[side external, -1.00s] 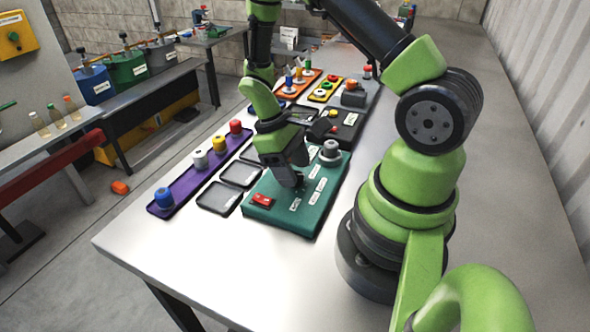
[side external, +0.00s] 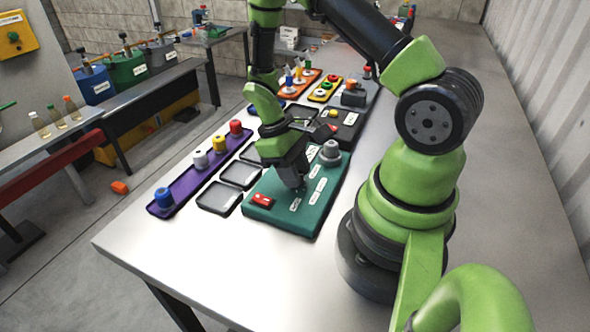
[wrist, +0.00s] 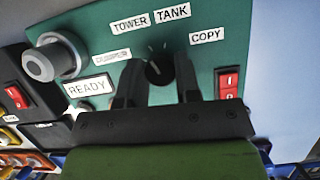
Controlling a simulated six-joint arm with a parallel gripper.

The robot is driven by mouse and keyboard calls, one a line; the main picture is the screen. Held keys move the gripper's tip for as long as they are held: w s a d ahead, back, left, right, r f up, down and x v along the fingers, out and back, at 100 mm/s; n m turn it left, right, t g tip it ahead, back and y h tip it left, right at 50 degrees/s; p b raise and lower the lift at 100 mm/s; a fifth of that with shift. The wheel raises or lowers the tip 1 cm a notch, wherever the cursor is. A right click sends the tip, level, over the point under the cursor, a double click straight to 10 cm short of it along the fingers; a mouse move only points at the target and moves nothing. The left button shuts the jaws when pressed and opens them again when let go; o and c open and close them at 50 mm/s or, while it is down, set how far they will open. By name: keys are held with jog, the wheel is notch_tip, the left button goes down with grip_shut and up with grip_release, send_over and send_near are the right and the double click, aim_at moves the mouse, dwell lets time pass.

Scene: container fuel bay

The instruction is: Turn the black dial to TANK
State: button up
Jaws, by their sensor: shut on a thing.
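The black dial (wrist: 157,72) sits on the green panel (wrist: 122,20) between the two fingers of my gripper (wrist: 158,66). The fingers close on its sides. Labels around it read TOWER (wrist: 130,25), TANK (wrist: 173,14) and COPY (wrist: 206,35), with a partly blurred one, apparently DUMPER (wrist: 110,56), at the left. Thin pale marks show at the dial's upper edge, below TOWER and TANK; I cannot tell exactly where its pointer aims. In the side view my gripper (side external: 294,180) reaches down onto the green panel (side external: 281,215) and hides the dial.
A grey knob (side external: 330,152) stands at the panel's far end and a red switch (side external: 262,200) at its near end. A READY plate (wrist: 89,86) lies near the knob. Black trays (side external: 219,198) and a purple rack (side external: 186,192) are at the left. The bench's right side is clear.

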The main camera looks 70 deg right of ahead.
jog(key=m, duration=0.2)
jog(key=m+y, duration=0.1)
jog(key=m, duration=0.1)
jog(key=shift+d+y, duration=0.1)
jog(key=shift+y, duration=0.2)
jog(key=shift+m+t+y, duration=0.5)
jog(key=shift+m+y, duration=0.2)
jog(key=shift+m, duration=1.4)
jog(key=o, duration=0.9)
jog(key=v, duration=1)
jog(key=shift+s, duration=0.15)
